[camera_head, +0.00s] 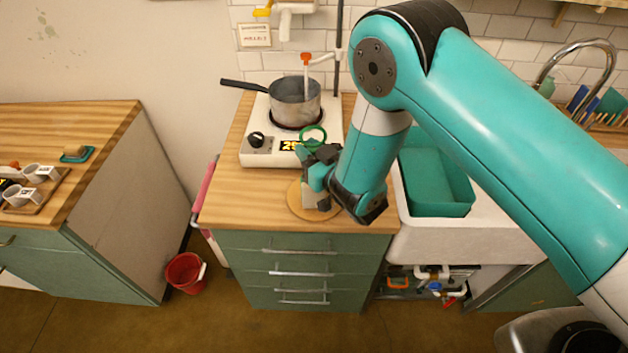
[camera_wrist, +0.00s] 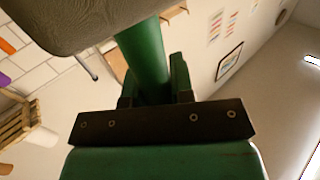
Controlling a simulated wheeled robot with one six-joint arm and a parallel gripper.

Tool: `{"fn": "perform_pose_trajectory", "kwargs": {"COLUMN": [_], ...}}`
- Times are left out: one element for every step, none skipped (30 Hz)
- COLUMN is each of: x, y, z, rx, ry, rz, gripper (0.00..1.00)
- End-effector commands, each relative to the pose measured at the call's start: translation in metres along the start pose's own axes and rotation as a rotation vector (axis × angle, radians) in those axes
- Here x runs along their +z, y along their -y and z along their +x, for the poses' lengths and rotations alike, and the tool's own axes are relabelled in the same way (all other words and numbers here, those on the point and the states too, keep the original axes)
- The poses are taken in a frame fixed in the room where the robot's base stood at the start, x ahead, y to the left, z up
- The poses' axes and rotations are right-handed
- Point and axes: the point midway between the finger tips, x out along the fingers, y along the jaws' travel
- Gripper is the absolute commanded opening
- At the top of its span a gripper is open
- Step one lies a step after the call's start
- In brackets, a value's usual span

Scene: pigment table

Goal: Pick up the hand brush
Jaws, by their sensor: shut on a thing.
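My gripper (camera_head: 315,160) is over the middle counter, in front of the hot plate. In the wrist view, its two fingers (camera_wrist: 155,88) are shut on the green round handle of what looks like the hand brush (camera_wrist: 146,56). The handle runs up from between the fingers to a broad grey-brown block (camera_wrist: 80,22) at the top left. In the head view the brush is mostly hidden by my gripper and wrist, and I cannot clearly tell its outline there. Its bristles cannot be made out.
A round wooden board (camera_head: 298,206) lies below my gripper on the counter (camera_head: 240,213). A grey pan (camera_head: 294,98) stands on the white hot plate (camera_head: 262,157). A green ring (camera_head: 313,136) shows beside my gripper. A teal basin (camera_head: 437,185) sits in the sink to the right.

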Motion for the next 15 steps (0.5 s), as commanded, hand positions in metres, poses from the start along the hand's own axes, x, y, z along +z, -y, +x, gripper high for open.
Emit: {"fn": "perform_pose_trajectory", "kwargs": {"x": [0.0,0.0,0.0,-0.001,-0.001,-0.003,-0.004,-0.007,-0.01,-0.014,-0.018,-0.024,-0.03,-0.04,-0.051], "y": [-0.001,-0.001,-0.001,-0.001,-0.001,-0.001,-0.001,-0.001,-0.001,-0.001,-0.001,-0.001,-0.001,-0.001,-0.001], "z": [0.0,0.0,0.0,0.0,0.0,0.0,0.0,0.0,0.0,0.0,0.0,0.0,0.0,0.0,0.0], "rx": [0.001,0.001,0.001,0.001,0.001,0.002,0.001,0.001,0.001,0.001,0.002,0.002,0.002,0.001,0.0], "ry": [0.0,0.0,0.0,0.0,0.0,0.0,-0.001,-0.001,-0.002,-0.002,-0.003,-0.003,-0.004,-0.005,-0.004], "rz": [0.0,0.0,0.0,0.0,0.0,0.0,-0.001,-0.001,-0.002,-0.001,-0.001,-0.002,-0.001,-0.003,-0.002], "gripper": [0.0,0.0,0.0,0.0,0.0,0.0,0.0,0.0,0.0,0.0,0.0,0.0,0.0,0.0,0.0]}}
